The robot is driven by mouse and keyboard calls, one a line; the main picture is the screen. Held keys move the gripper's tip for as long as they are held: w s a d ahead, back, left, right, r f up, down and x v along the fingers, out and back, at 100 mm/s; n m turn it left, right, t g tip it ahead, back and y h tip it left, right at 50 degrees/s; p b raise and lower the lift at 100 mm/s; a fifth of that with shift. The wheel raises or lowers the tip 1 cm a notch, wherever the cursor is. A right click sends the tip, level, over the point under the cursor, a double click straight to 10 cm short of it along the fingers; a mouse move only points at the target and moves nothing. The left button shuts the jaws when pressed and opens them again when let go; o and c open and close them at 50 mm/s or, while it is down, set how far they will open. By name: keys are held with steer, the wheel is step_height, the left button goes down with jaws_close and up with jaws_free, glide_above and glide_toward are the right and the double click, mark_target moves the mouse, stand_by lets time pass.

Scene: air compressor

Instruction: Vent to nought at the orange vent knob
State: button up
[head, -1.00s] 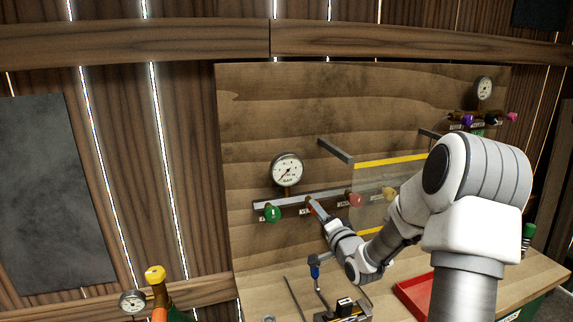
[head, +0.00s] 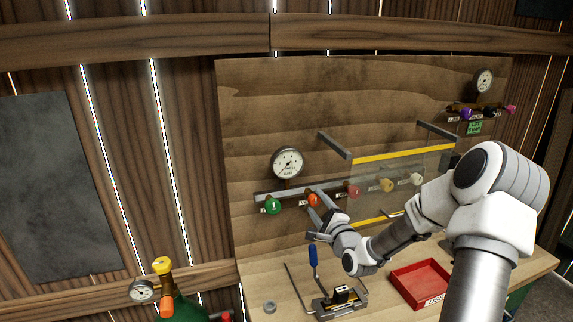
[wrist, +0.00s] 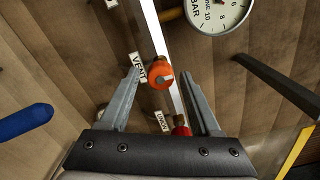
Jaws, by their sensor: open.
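The orange vent knob (head: 313,200) sits on the grey rail of the wooden panel, right of a green knob (head: 272,205). In the wrist view the orange knob (wrist: 160,73) stands beside a VENT label (wrist: 137,67) and bears a pale mark on its face. My gripper (wrist: 163,72) is open, with one finger on each side of the knob; I cannot tell whether either touches it. In the head view my gripper (head: 318,214) is just below and right of the knob. The round gauge (head: 287,163) hangs above; its needle is too small to read surely.
Grey brackets (head: 335,145) jut from the panel. On the bench are a blue-handled tool (head: 313,262) and a red tray (head: 421,283).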

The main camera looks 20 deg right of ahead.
steer(key=s, duration=0.5)
steer(key=shift+s+d, duration=0.15)
steer(key=shift+s, duration=0.25)
steer(key=shift+s, duration=0.15)
